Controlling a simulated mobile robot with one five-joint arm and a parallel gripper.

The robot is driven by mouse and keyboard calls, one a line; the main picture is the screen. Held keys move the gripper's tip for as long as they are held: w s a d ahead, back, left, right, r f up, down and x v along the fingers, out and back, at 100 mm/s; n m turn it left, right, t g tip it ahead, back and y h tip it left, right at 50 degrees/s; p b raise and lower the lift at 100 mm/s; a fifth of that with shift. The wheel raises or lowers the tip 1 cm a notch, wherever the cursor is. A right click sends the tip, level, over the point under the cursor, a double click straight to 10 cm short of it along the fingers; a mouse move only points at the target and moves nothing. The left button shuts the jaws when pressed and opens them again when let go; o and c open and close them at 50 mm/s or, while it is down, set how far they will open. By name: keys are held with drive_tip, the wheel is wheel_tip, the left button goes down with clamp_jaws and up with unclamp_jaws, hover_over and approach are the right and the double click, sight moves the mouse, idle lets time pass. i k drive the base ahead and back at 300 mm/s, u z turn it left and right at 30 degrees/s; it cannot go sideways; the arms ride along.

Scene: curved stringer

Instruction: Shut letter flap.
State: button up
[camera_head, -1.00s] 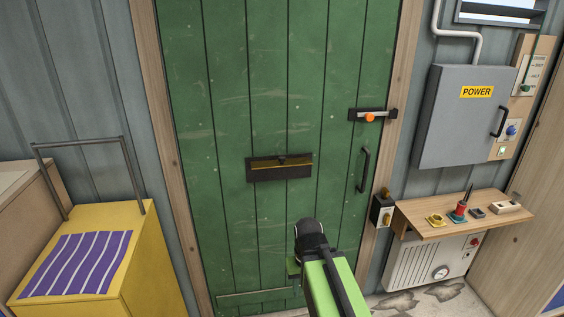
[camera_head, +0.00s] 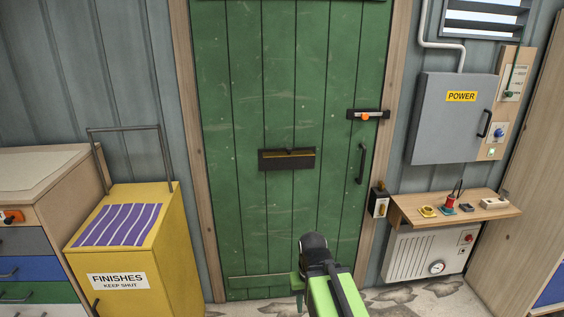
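The letter flap (camera_head: 287,159) is a dark slot plate with a brass-coloured strip in the middle of the green door (camera_head: 245,110). The flap looks tilted out from its frame, with a small dark knob at its upper middle. My green and black arm reaches up from the bottom edge, below and slightly right of the flap, and is clear of it.
A yellow finishes cabinet (camera_head: 175,260) with a rail stands at the left, beside a drawer unit (camera_head: 35,240). At the right are a grey power box (camera_head: 450,125), a small wooden shelf (camera_head: 460,212) with small items, and a heater (camera_head: 425,255). Floor before the door is clear.

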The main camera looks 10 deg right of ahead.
sight(289, 153)
drive_tip(key=z, duration=0.2)
drive_tip(key=i, duration=0.7)
drive_tip(key=u, duration=2.55)
drive_tip(key=k, duration=0.85)
drive_tip(key=z, duration=0.7)
drive_tip(key=i, duration=1)
drive_tip(key=u, duration=0.05)
